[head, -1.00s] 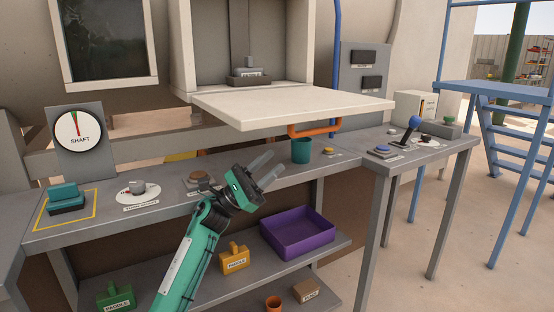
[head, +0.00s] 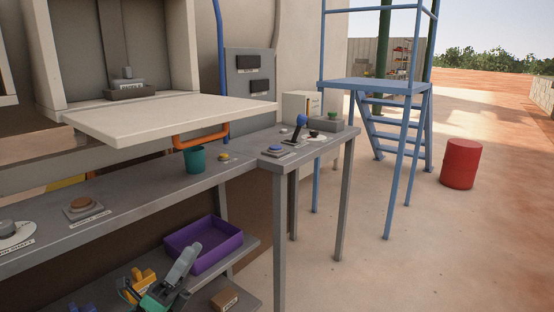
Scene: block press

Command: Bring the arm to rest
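My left gripper (head: 186,268) shows low in the head view, in front of the lower shelf and left of the purple tray (head: 203,244). Its grey fingers look apart, with nothing seen between them. Most of my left arm is below the picture edge. My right gripper is not in view.
The grey workbench (head: 140,204) carries a teal cup (head: 194,159), a brown button (head: 80,203) and a blue-knobbed lever (head: 299,124). A pale slab (head: 170,118) juts out above it. Blue stairs (head: 385,88) and a red drum (head: 461,164) stand right; the floor between is open.

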